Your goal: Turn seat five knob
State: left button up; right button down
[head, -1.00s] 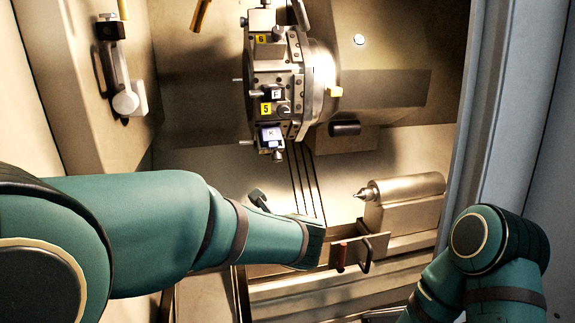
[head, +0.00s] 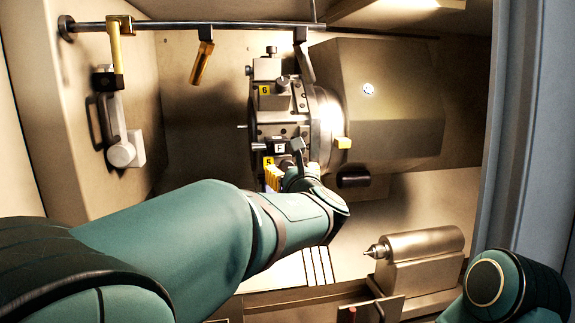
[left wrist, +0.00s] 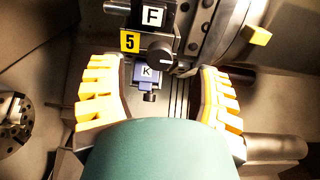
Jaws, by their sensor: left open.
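The tool turret (head: 318,115) carries a yellow "5" label (head: 268,161), which also shows in the left wrist view (left wrist: 130,41). The seat five knob (left wrist: 160,54) is round and dark grey, to the right of the label, below the block marked F (left wrist: 153,16); a blue block marked K (left wrist: 149,73) sits beneath it. My left gripper (left wrist: 160,68) is open, its yellow-padded fingers spread either side of the knob and the K block; nothing shows gripped. In the head view my left gripper (head: 285,176) hides the knob. My right gripper is out of view.
A yellow "6" label (head: 265,90) marks the seat above. The tailstock (head: 425,245) with its pointed centre stands at lower right. A rail (head: 190,26) with hanging yellow-handled parts runs across the top left. A chuck-like disc (left wrist: 12,120) is at the left wrist view's left edge.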

aim_at(288, 166)
pick_arm(q)
jog(key=shift+w+a, duration=0.25)
jog(key=shift+w, duration=0.85)
jog(key=shift+w+a, duration=0.2)
jog(key=shift+w, duration=0.9)
grip_shut()
